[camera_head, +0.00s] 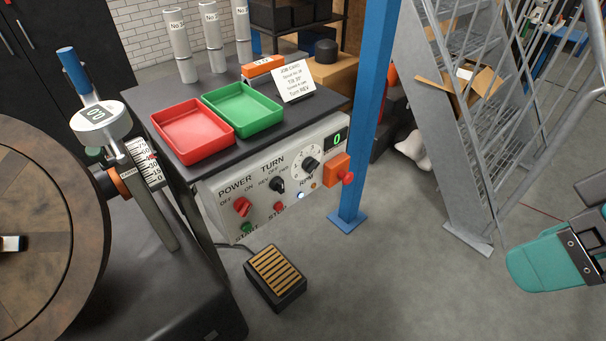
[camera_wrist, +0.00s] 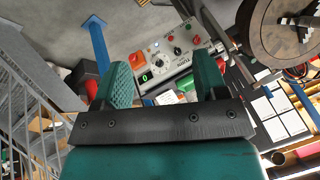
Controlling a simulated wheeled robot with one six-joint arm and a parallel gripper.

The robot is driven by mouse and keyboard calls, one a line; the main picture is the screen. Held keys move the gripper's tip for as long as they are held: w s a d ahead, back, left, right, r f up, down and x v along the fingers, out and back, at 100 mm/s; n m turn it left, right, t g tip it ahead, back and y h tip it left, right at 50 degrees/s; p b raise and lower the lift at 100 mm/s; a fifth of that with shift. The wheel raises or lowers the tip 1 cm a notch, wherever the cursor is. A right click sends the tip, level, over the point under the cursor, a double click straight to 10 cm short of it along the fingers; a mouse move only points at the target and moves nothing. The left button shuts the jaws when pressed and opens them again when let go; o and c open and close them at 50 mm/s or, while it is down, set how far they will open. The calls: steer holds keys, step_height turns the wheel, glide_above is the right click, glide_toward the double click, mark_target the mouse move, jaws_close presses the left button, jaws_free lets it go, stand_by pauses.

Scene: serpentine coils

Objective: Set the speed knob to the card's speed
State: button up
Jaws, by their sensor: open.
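The speed knob (camera_head: 310,163) is a black knob on a white numbered dial marked RPM, on the grey control panel (camera_head: 234,190). It also shows in the wrist view (camera_wrist: 159,63). The display (camera_head: 337,138) above it reads a green 0. The white job card (camera_head: 292,83) leans on the bench top behind the panel. Its last line looks like "Turn REV"; its speed figure is too small to read surely. My gripper (camera_wrist: 163,78) is open and empty, with teal fingers apart, well away from the panel. In the head view one teal finger (camera_head: 545,262) shows at right.
A TURN knob (camera_head: 277,185) and red POWER knob (camera_head: 242,207) sit left of the dial. An orange box with a red button (camera_head: 340,172) is at its right. A blue post (camera_head: 367,120) and metal stairs (camera_head: 450,130) stand between panel and gripper. A foot pedal (camera_head: 275,277) lies below.

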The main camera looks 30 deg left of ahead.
steer(key=w+a+f+n+y+b, duration=0.4)
steer(key=w+a+f+n+b, duration=0.15)
steer(key=a+f, duration=0.25)
steer(key=n+t+y+b, duration=0.5)
steer(key=t+y+b, duration=0.2)
glide_toward(314, 168)
steer(key=p+x, duration=0.6)
steer(key=x, duration=0.4)
steer(key=shift+c, duration=0.2)
steer(key=c, duration=0.9)
